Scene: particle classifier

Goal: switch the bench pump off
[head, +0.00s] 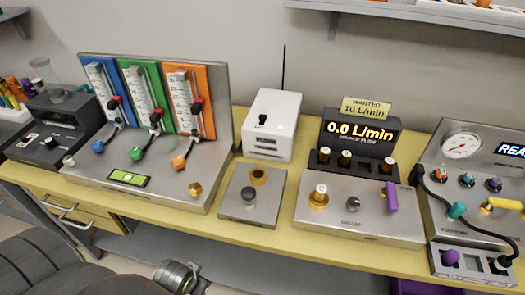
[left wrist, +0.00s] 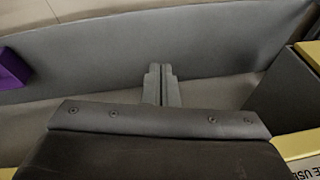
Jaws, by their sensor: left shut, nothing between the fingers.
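A white box (head: 269,136) with a black toggle switch (head: 263,119) on its sloping face stands at the back of the bench in the head view. It looks like the bench pump, but its label is too small to read. The switch's on or off position cannot be told. A small pale spot shows beside the switch. My left gripper (left wrist: 161,85) is shut and empty in the left wrist view, with plain grey surfaces around it. Its fingers do not show in the head view, so they are away from the white box. My right gripper is not in view.
Left of the box is a panel with blue, green and orange flow meters (head: 184,85). In front is a low metal block (head: 240,212) with a knob. To the right, a display (head: 362,131) reads 0.0 L/min, and a gauge unit (head: 462,145) stands beyond. A shelf (head: 410,10) hangs above.

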